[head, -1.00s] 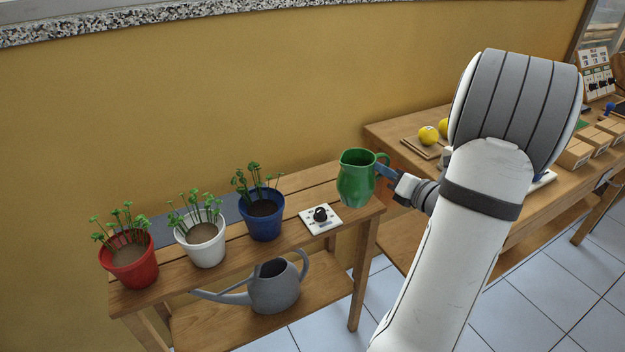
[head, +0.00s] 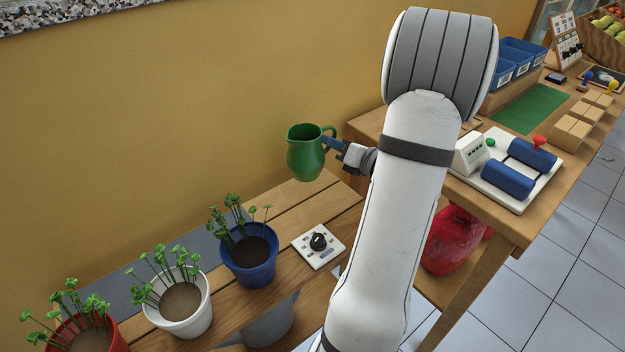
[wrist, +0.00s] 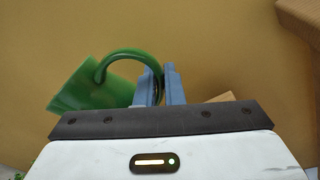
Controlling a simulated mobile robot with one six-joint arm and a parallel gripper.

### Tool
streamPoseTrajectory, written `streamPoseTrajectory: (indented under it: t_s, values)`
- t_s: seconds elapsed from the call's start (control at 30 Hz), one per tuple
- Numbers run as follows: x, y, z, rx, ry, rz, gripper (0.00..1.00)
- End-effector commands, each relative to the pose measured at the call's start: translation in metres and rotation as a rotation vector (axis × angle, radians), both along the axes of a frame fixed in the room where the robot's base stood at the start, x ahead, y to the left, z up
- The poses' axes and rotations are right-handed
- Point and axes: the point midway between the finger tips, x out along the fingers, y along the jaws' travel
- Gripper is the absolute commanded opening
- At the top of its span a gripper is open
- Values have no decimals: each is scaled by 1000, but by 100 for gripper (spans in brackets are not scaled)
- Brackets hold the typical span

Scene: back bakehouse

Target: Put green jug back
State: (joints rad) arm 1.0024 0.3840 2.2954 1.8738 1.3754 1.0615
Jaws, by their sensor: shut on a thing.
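The green jug (head: 304,156) is held up in the air over the back right end of the plant bench (head: 318,205) in the head view. My gripper (head: 333,143) is shut on its handle, at the jug's right side. In the wrist view the jug (wrist: 92,92) shows at the left, looking tilted in the picture, and its curved handle runs between the blue fingers of my gripper (wrist: 160,86). The jug's base appears clear of the bench.
Red, white (head: 183,301) and blue (head: 249,257) pots of seedlings stand on the bench, beside a white dial plate (head: 318,246). A grey watering can (head: 270,325) is below. Right of my arm, a second table holds a white device with blue rollers (head: 508,178) and blue bins (head: 520,58).

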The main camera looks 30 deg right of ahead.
Motion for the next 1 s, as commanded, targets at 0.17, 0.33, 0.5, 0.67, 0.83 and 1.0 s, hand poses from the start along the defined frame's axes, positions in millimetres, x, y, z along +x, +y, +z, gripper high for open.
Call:
streamPoseTrajectory:
  t_s: [0.17, 0.33, 0.5, 0.67, 0.83, 1.0]
  values:
    - [0, 1, -35, 5, 1, 1, 0]
    - [0, 1, -46, 2, -1, 2, 0]
    - [0, 1, -67, 5, 1, 1, 0]
    - [1, 1, -82, 2, -1, 2, 0]
    - [1, 1, -80, 0, -2, 2, 0]
    - [1, 1, -84, 0, -2, 2, 0]
